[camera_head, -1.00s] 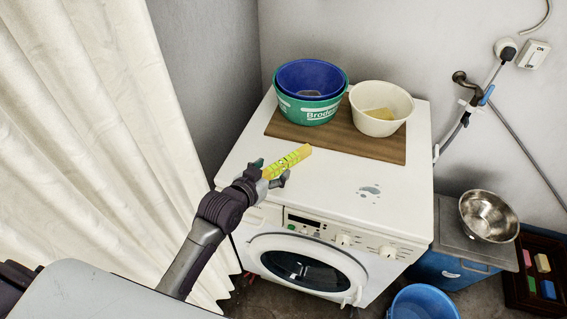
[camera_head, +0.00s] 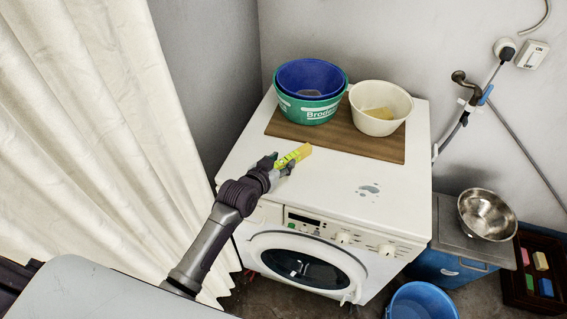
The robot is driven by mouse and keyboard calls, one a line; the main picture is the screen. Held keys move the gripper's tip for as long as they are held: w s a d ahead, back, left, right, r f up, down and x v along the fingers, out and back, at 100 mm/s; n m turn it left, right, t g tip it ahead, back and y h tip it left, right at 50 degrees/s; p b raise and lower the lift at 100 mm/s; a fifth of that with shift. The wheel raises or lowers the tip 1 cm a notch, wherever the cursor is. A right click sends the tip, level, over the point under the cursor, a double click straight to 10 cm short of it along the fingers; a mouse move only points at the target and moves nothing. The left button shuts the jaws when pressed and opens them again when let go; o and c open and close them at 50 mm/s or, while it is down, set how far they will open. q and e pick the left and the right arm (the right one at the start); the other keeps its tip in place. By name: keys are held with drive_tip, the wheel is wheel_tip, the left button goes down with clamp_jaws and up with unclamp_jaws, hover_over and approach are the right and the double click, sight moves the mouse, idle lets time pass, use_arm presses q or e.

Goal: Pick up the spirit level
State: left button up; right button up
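The spirit level (camera_head: 294,156) is a short yellow bar with green markings. It lies at a slant on the white top of the washing machine (camera_head: 330,180), left of the middle. My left gripper (camera_head: 281,163) reaches over the machine from the front left. Its two fingers are apart, one on each side of the level's near end. That near end is partly hidden by the gripper, and I cannot tell whether the fingers touch it. My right gripper is not in view.
Behind the level, a brown board (camera_head: 375,147) carries nested blue and green basins (camera_head: 308,110) and a cream bowl (camera_head: 385,126) with a yellowish item inside. A white curtain (camera_head: 90,120) hangs at left. A metal bowl (camera_head: 487,214) and blue bucket (camera_head: 423,303) stand at right.

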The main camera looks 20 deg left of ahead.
use_arm(q)
clamp_jaws()
